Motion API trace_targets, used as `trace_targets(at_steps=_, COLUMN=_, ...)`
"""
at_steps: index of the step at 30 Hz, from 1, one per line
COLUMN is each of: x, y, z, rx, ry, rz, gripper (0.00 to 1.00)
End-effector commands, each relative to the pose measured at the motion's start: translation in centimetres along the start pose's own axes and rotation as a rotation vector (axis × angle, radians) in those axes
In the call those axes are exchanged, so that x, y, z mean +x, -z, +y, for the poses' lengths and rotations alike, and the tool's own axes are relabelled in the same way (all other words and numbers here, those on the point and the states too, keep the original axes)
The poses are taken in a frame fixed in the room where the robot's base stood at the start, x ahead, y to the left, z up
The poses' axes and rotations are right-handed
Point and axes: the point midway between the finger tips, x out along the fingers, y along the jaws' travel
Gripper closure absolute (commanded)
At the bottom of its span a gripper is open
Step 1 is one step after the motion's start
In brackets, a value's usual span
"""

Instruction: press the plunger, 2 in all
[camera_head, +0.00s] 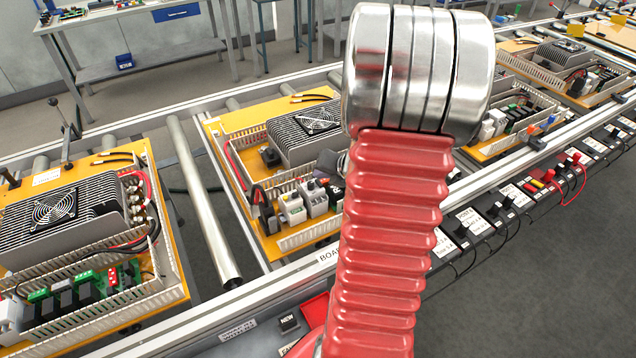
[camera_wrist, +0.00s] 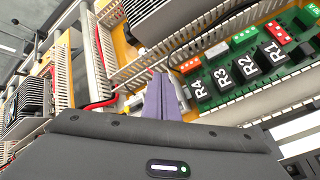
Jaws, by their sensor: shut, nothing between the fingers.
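My gripper (camera_wrist: 164,78) shows in the wrist view as two shut purple-grey fingers, with nothing between them. Its tips appear over the slotted wiring duct, left of a green circuit board (camera_wrist: 258,84). The board carries black blocks marked R4 (camera_wrist: 199,90), R3 (camera_wrist: 224,77), R2 (camera_wrist: 248,67) and R1 (camera_wrist: 272,54). I cannot tell whether the fingers touch anything. I cannot pick out a plunger with certainty in either view. In the head view, my red ribbed arm fills the middle, and the gripper cannot be made out.
Yellow panels with heatsinks and ducts stand along a conveyor: one at left (camera_head: 160,214), one in the middle (camera_head: 217,131). A bare roller (camera_head: 203,205) lies between them. Labelled boxes with cables (camera_head: 478,226) line the front rail. A grey workbench (camera_head: 130,12) stands behind.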

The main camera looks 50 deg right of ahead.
Motion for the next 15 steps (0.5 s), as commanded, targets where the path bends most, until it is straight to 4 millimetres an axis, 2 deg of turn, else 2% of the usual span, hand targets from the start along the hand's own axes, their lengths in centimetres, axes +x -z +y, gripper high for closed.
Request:
trace_targets(at_steps=8, x=-0.1, y=-0.1, z=0.1, rx=-0.001, ry=0.0, rz=-0.001, gripper=1.0)
trace_targets(at_steps=15, x=-1.1, y=-0.9, z=0.9, rx=-0.002, ry=-0.001, rz=-0.002, gripper=1.0)
